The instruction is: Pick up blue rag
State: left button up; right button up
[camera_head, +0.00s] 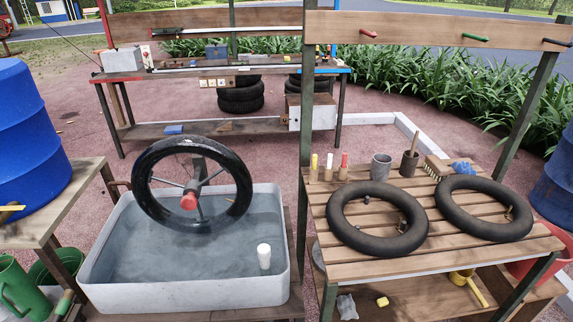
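A small crumpled blue rag (463,168) lies at the back of the slatted wooden table (345,255) on the right. It is just behind the right-hand black inner tube (447,209), which may hide part of its near edge. A brush (437,166) lies close to its left. Neither of my grippers shows in the head view, so nothing is seen touching the rag.
A second inner tube (344,236), a grey cup (381,166) and several small bottles share the table. A post (309,110) and an overhead board (430,29) frame it. Left stands a water basin (182,295) with a wheel (143,190).

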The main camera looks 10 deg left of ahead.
aim_at(463, 167)
jog(key=i+l+u, duration=0.1)
jog(key=l, duration=0.35)
jog(key=i+l+u, duration=0.15)
jog(key=l, duration=0.35)
jog(key=i+l+u, duration=0.1)
jog(key=l, duration=0.35)
